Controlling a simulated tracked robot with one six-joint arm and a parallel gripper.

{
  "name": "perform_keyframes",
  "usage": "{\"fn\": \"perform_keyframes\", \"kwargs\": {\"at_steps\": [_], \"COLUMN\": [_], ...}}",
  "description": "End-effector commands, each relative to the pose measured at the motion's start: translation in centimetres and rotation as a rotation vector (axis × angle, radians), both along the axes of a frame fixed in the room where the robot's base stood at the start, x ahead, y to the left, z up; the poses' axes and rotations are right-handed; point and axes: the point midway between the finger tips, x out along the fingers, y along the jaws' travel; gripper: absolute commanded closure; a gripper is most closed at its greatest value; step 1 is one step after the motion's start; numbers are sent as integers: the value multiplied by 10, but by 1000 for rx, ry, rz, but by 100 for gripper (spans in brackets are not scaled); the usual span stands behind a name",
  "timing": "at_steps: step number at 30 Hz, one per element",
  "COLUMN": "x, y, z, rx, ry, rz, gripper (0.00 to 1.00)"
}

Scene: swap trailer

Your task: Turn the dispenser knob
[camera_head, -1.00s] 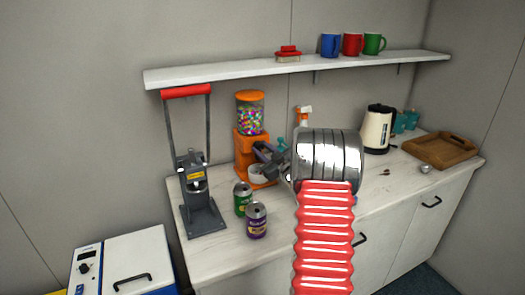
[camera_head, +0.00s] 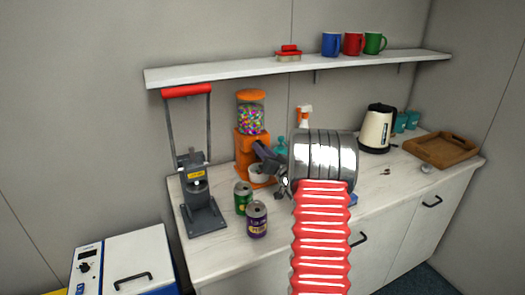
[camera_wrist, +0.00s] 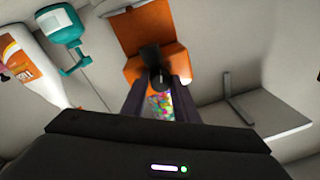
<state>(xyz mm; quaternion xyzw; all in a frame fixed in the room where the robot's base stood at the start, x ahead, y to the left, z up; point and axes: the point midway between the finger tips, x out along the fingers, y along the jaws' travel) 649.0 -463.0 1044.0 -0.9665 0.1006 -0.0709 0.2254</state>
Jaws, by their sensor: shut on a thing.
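The orange dispenser (camera_head: 245,148) stands upright on the counter by the back wall, with a clear globe of coloured candies (camera_head: 250,120) on top. In the wrist view its orange body (camera_wrist: 140,30) fills the top middle. The dark dispenser knob (camera_wrist: 150,62) sits on its front. My gripper (camera_wrist: 157,84) is shut on the knob, one finger on each side. In the head view my gripper (camera_head: 260,155) reaches the dispenser's front from the right and hides the knob. A white bowl (camera_head: 257,171) is below it.
A lever press (camera_head: 202,205) is at left. A white-orange spray bottle (camera_wrist: 25,65) and a teal pump bottle (camera_wrist: 62,22) are close by. The wall shelf (camera_head: 225,74) runs above.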

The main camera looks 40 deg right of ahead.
Motion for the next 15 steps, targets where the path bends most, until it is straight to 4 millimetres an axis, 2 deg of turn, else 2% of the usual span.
{"fn": "perform_keyframes", "kwargs": {"at_steps": [15], "x": [0], "y": [0], "z": [-1], "rx": [64], "ry": [-17], "rz": [-1], "gripper": [95]}}
